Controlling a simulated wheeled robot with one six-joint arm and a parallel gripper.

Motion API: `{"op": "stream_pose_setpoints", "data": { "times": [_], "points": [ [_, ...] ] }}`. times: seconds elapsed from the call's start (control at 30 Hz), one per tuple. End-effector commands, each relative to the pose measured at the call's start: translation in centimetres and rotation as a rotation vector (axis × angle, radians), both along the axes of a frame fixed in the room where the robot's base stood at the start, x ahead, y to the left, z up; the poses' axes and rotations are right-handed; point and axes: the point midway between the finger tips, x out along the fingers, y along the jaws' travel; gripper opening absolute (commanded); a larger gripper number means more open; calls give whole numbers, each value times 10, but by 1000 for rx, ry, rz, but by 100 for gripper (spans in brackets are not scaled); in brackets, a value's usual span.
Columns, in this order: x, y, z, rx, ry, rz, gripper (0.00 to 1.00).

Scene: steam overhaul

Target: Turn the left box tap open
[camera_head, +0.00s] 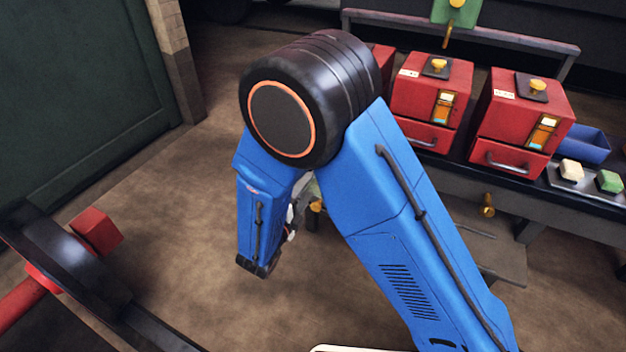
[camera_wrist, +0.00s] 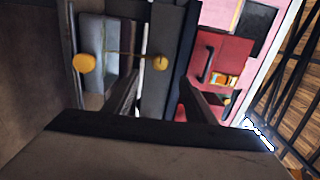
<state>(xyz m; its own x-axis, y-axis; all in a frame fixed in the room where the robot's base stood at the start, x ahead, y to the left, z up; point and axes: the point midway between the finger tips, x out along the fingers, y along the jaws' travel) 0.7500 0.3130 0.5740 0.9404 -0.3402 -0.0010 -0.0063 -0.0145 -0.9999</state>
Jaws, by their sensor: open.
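Red boxes stand in a row on the bench in the head view. The left box (camera_head: 383,62) is mostly hidden behind my arm. A brass fitting (camera_head: 314,209) shows beside my forearm, partly covered. In the wrist view, a brass tap (camera_wrist: 84,63) has a thin rod running right to a round brass end (camera_wrist: 160,62). My gripper (camera_wrist: 160,82) is open, with its fingers on either side of that round end in the picture. I cannot tell whether they touch it. The head view hides my gripper behind my arm.
The middle box (camera_head: 405,98) and right box (camera_head: 500,115) carry yellow knobs. Another brass tap (camera_head: 487,205) hangs at the bench front. A blue bin (camera_head: 583,145) is at the right. A red-and-black object (camera_head: 70,265) stands at lower left. Floor between it and my arm is clear.

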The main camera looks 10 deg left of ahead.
Motion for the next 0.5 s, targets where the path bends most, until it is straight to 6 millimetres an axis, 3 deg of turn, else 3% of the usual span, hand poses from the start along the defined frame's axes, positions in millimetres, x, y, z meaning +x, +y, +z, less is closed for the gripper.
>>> {"op": "stream_pose_setpoints", "data": {
  "times": [0.2,0.5],
  "points": [
    [-32,13,0,0,-1,3,50],
    [-50,19,0,0,0,1,50]
  ]
}}
